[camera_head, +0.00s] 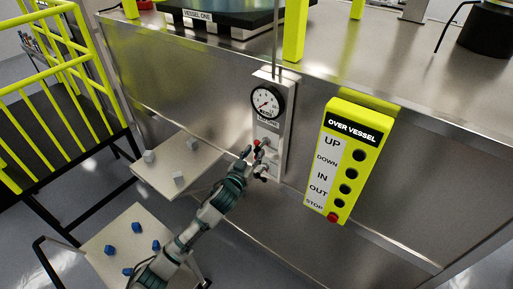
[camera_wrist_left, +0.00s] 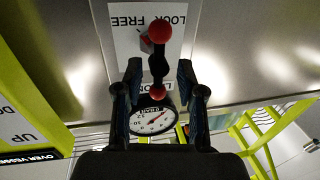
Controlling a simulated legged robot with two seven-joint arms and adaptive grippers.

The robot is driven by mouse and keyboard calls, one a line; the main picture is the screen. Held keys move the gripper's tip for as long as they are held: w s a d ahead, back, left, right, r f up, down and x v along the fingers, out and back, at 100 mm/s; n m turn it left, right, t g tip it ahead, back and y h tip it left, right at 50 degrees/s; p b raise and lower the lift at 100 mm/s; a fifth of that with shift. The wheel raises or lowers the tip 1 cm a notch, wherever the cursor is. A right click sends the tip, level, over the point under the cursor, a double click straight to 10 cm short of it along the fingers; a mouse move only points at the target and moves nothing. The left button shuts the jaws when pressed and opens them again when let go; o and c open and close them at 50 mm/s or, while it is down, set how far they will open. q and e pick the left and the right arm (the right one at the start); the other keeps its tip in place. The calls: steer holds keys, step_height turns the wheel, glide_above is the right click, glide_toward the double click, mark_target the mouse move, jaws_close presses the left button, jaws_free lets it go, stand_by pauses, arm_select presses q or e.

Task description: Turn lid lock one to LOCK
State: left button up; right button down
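The lid lock is a black lever with red knobs, on a pale panel (camera_head: 277,155) below a round gauge (camera_head: 265,102). In the left wrist view the lever (camera_wrist_left: 157,65) runs up the middle, with one red knob (camera_wrist_left: 159,30) at the top and another (camera_wrist_left: 157,92) lower down. A white label (camera_wrist_left: 126,42) behind it bears FREE and LOCK upside down, FREE on the left and LOCK on the right. My left gripper (camera_head: 255,163) is at the lever; in the wrist view its open fingers (camera_wrist_left: 159,82) stand on either side of the lower knob, with gaps showing. My right gripper is out of view.
A yellow OVER VESSEL button box (camera_head: 343,160) hangs to the right of the panel. A pale shelf (camera_head: 160,180) and a lower table (camera_head: 110,235) with small blue blocks stand at the left. Yellow railings (camera_head: 80,70) stand further left. The steel wall (camera_head: 200,90) lies behind the lock.

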mark_target(260, 147)
arm_select(q)
steer(key=shift+x, duration=1.25)
steer(key=shift+s, duration=0.1)
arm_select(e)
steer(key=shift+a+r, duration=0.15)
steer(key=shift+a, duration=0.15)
arm_select(q)
steer(key=shift+d, duration=0.1)
jaws_close()
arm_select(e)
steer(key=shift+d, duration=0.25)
